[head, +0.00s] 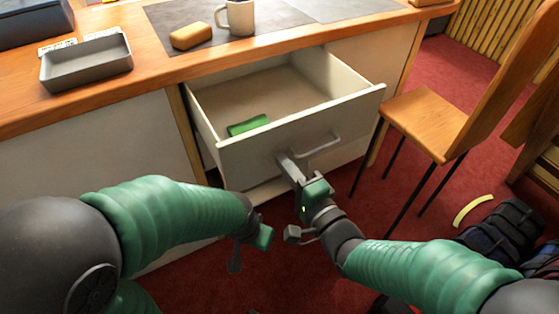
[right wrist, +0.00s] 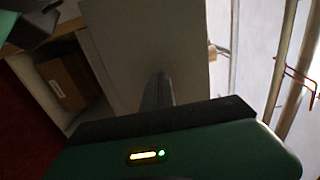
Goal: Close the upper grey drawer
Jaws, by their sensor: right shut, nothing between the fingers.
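The upper grey drawer (head: 300,125) is pulled out from the bench, with a bar handle (head: 318,147) on its front. A green block (head: 248,125) lies inside it. My right gripper (head: 285,160) is shut and empty, its fingertips at the drawer front just left of the handle. I cannot tell whether they touch. In the right wrist view the fingers (right wrist: 157,92) point at the pale drawer front (right wrist: 140,40). My left gripper (head: 250,240) is low in front of the bench, left of the right one; its fingers are unclear.
A grey tray (head: 87,66), a tan block (head: 192,35) and a mug (head: 238,17) are on the bench top. A wooden chair (head: 425,120) stands close to the right of the drawer. A dark bag (head: 505,230) and a yellow curved strip (head: 472,210) lie on the red floor.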

